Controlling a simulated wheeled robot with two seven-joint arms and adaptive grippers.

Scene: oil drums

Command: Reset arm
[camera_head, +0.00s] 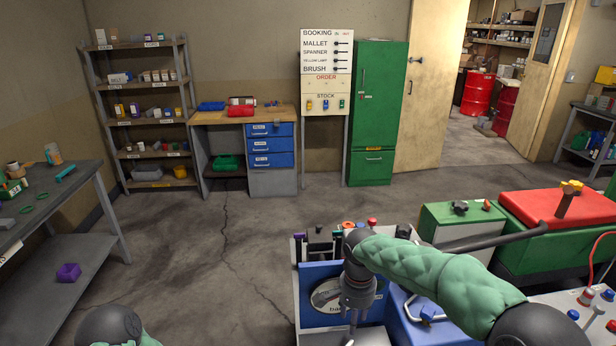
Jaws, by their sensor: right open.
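My right arm, in a green quilted sleeve, reaches in from the lower right of the head view. Its gripper (356,322) points down at the bottom edge, in front of a blue-fronted cart (312,321) with a round label. The gripper is open, its fingers partly cut off by the frame; I see nothing between them. A rounded dark part of my left arm and a bit of green sleeve show at the bottom left. My left gripper is out of view.
Beside the cart stand a green cabinet (450,219) and a red-topped green chest (557,206). A grey table (95,215) is at left. Shelves (150,101), a workbench (262,118), a booking board (327,60) and a green locker (376,110) line the back. The middle floor is clear.

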